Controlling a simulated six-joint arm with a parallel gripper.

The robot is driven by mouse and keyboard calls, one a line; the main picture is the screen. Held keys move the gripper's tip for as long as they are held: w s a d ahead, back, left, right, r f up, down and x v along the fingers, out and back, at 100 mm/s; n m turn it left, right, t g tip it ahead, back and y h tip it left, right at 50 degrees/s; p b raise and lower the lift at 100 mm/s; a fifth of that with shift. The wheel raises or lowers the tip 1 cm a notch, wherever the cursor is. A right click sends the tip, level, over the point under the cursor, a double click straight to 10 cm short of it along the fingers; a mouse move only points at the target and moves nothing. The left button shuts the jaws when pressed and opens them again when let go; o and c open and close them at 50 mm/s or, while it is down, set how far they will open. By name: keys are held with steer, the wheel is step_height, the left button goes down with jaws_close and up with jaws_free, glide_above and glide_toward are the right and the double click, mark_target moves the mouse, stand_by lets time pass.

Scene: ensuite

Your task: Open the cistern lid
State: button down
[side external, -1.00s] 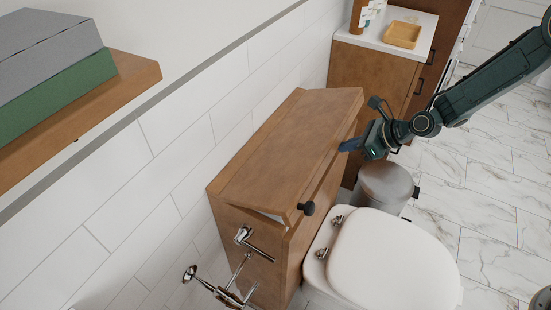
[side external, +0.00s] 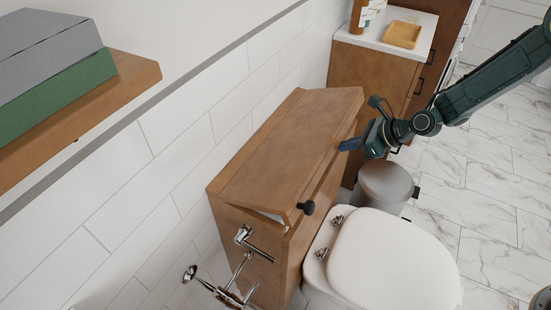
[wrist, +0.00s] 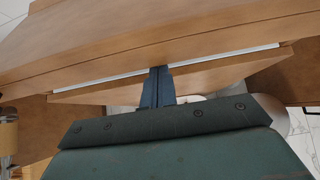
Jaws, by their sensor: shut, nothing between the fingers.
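The cistern lid (side external: 285,140) is a brown wooden panel on top of the wooden cistern box (side external: 255,238). It is slightly raised, with a thin wedge gap showing at its near end. In the wrist view the lid (wrist: 190,35) spans the top, with a light strip of gap beneath its front edge. My gripper (side external: 345,146) is shut and empty, its blue fingertips at the lid's front edge towards the far end. In the wrist view the fingertips (wrist: 158,72) reach up to the lid's edge; I cannot tell whether they touch its underside.
A black round knob (side external: 306,208) sits at the box's near front corner. The white toilet seat (side external: 395,262) is in front, with a grey bin (side external: 385,185) beyond it. A cabinet with a white top (side external: 390,38) stands behind. Chrome fittings (side external: 240,268) are at the near side.

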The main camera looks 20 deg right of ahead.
steer(key=shift+w+a+r, duration=0.15)
steer(key=shift+w+r, duration=0.05)
steer(key=shift+r, duration=0.3)
steer(key=shift+w+a+r, duration=0.1)
steer(key=shift+r, duration=0.5)
steer(key=w+a+r, duration=0.1)
steer(key=r, duration=0.2)
steer(key=w+a+r, duration=0.1)
steer(key=r, duration=0.1)
steer(key=w+a+r, duration=0.1)
steer(key=r, duration=0.2)
steer(key=shift+w+a+r, duration=0.1)
steer(key=shift+a+r, duration=0.05)
steer(key=shift+r, duration=0.2)
steer(key=w+a+r, duration=0.6)
steer(key=w+a, duration=0.1)
steer(key=shift+a, duration=0.15)
steer(key=shift+d, duration=0.2)
